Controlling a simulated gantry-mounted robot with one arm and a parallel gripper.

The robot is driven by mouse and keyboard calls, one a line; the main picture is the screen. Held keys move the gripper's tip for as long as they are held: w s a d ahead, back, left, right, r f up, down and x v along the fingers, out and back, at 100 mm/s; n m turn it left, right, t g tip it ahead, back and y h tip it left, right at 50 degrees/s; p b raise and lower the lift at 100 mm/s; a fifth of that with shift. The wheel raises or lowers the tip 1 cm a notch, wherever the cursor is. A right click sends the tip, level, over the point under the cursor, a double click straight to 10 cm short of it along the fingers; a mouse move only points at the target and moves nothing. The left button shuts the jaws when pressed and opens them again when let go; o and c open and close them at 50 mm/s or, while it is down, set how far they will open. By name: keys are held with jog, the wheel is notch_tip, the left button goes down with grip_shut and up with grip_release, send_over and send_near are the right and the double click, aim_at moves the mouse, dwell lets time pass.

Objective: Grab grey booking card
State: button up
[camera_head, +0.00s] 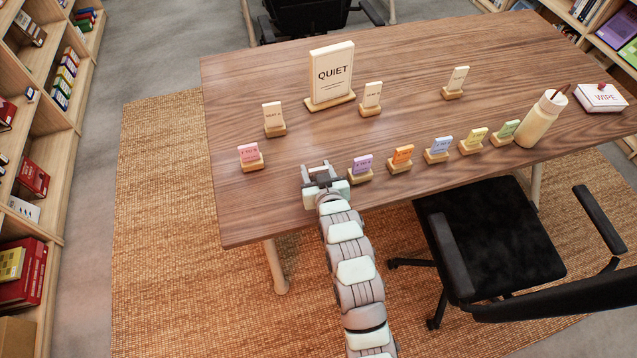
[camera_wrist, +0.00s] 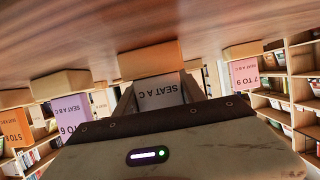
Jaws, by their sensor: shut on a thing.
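The grey booking card (camera_wrist: 160,94) stands between my gripper's fingers in the wrist view, which shows the scene upside down. Its printed text reads in part "SEAT A". The card's far edge meets a small wooden base (camera_wrist: 151,62) against the tabletop. My gripper (camera_wrist: 158,98) is shut on the card, one finger on each side. In the head view my gripper (camera_head: 320,168) is at the table's near edge, between the pink card (camera_head: 249,153) and the purple card (camera_head: 362,165). The grey card is hidden or too small to make out there.
On the table (camera_head: 295,215), an orange card (camera_head: 402,154), a blue card (camera_head: 441,144), a yellow card (camera_head: 475,136) and a green card (camera_head: 507,128) stand rightward. A QUIET sign (camera_head: 331,72) stands behind. A bottle (camera_head: 540,120) and WIPE box (camera_head: 601,97) are at right.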

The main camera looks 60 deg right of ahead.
jog(key=c, duration=0.7)
jog(key=shift+o, duration=0.2)
jog(key=shift+r, duration=0.1)
